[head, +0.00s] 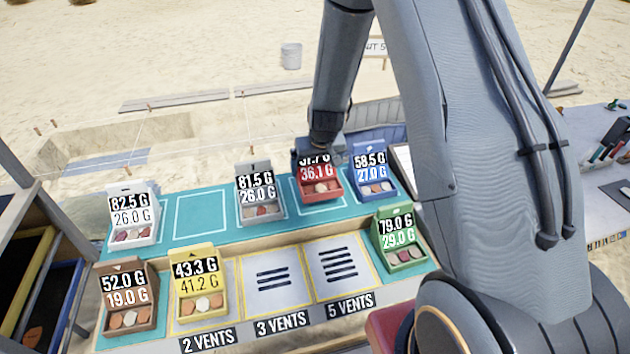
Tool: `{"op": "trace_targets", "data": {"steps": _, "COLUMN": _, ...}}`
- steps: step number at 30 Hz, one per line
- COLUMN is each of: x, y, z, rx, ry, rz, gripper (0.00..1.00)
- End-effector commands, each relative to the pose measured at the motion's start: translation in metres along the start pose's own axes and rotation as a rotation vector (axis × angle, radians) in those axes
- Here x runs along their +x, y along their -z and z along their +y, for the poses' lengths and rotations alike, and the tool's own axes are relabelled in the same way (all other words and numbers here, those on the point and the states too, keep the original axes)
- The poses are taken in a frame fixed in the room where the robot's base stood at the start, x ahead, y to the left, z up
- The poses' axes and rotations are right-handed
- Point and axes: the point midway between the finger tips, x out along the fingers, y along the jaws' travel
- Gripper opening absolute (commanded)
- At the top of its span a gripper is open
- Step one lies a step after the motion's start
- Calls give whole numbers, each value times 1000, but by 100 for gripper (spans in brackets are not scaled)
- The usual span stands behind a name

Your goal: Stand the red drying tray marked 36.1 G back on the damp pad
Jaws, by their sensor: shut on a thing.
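The red drying tray (322,187) shows 36.1 G on its lower line; its upper number is partly covered by my gripper. It holds several round pieces at its front. My gripper (322,150) is shut on the tray's upper back part, and its fingers are mostly hidden. The tray is upright over a white-outlined square on the teal pad (222,188), in the back row. I cannot tell whether its base touches the pad.
A grey tray (260,190) stands left of the red one and a blue tray (372,180) close on its right. A white tray (132,213) is at the far left. Brown (126,295), yellow (200,285) and green trays (398,238) stand in front. One outlined back-row square is empty.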

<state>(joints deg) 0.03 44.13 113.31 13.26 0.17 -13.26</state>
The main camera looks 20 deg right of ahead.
Motion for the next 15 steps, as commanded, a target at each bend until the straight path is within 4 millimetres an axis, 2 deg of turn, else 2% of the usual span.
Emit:
{"op": "trace_targets", "data": {"steps": 10, "x": 9, "y": -2, "z": 0, "rx": 0, "ry": 0, "rz": 3, "gripper": 62}}
{"op": "trace_targets", "data": {"steps": 15, "x": 21, "y": -6, "z": 0, "rx": -1, "ry": 0, "rz": 4, "gripper": 62}}
